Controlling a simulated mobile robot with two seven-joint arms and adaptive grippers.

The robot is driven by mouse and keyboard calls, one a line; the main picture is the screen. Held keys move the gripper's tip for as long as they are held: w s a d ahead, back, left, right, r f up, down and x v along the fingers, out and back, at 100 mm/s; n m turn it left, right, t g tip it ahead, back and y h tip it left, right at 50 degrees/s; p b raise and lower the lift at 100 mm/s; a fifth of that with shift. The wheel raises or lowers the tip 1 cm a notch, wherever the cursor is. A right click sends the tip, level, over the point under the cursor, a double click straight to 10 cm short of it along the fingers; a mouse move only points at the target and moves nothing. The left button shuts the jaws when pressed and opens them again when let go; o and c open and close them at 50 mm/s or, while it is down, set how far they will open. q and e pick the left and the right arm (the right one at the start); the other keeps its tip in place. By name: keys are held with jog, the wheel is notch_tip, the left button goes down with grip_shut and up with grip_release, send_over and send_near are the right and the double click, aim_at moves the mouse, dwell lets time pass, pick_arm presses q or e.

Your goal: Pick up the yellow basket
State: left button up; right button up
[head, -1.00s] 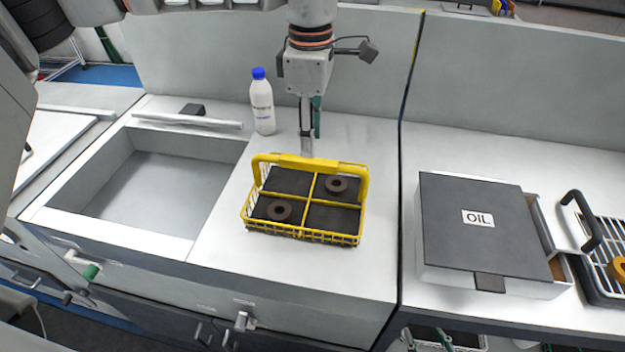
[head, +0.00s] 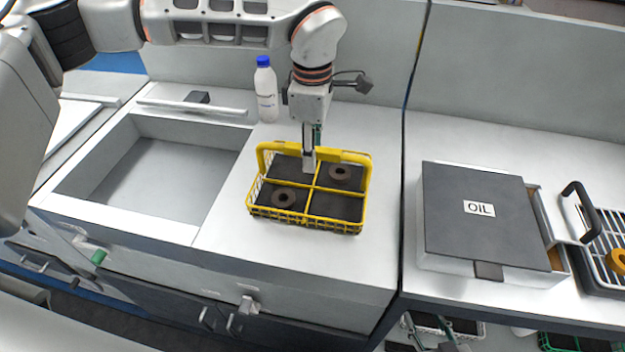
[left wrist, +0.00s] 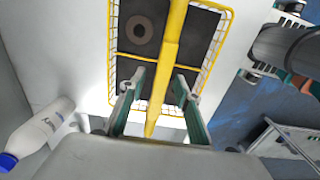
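The yellow basket (head: 366,187) stands on the grey counter in the middle of the head view, with its handle raised across the top. It has four compartments, and dark ring parts (head: 283,197) lie in two of them. My left gripper (head: 309,166) points down at the middle of the handle. In the left wrist view my left gripper (left wrist: 161,100) is open, its two fingers on either side of the yellow handle (left wrist: 169,60), with gaps visible on both sides. My right gripper cannot be made out in either view.
A white bottle with a blue cap (head: 266,95) stands behind the basket. A recessed sink (head: 165,175) is at the left. A dark-lidded box marked OIL (head: 475,235) stands at the right, across a counter gap. The counter in front of the basket is clear.

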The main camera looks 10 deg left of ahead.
pick_arm(q)
jog(key=shift+f, duration=0.25)
dwell(0.4)
jog(key=shift+r, duration=0.1)
grip_shut()
